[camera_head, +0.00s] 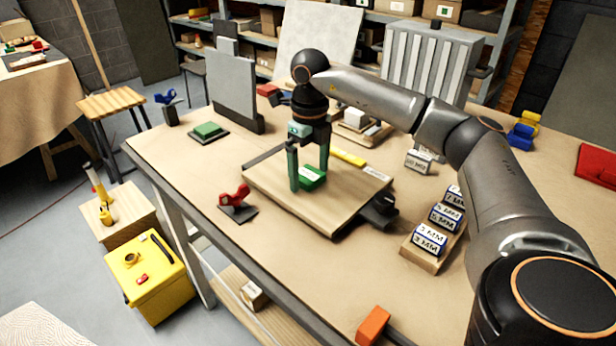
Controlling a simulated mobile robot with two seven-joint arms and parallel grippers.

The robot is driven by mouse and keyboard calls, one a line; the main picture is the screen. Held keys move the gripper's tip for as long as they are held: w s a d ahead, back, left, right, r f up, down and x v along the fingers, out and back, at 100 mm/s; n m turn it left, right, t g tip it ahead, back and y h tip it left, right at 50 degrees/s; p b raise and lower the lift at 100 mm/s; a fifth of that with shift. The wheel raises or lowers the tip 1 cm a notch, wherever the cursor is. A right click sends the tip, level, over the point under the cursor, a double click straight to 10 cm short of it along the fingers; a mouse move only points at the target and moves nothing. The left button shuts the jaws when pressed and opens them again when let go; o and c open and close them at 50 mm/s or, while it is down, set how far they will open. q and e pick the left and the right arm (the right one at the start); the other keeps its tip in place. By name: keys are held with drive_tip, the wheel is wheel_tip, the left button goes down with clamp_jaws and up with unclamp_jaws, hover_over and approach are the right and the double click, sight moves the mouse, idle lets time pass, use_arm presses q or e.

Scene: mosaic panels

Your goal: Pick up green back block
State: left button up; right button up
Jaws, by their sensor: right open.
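A green block (314,181) with a pale mark on it lies on the wooden board (347,204) in the middle of the table. My right gripper (309,178) points down over this block, with its fingers apart on either side of it. I cannot tell whether the fingers touch it, and the near finger hides part of it. Another green block (207,129) lies on a dark pad at the back left of the table, apart from the gripper. My left gripper is not in view.
A red clamp-like piece (236,197) stands left of the board. A yellow strip (348,157) lies behind the block. A grey upright panel (233,88) stands at the back left. Labelled blocks (430,239) sit in a wooden holder at the right, near my arm.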

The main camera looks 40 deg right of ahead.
drive_tip(key=shift+c, duration=0.2)
drive_tip(key=c, duration=1.3)
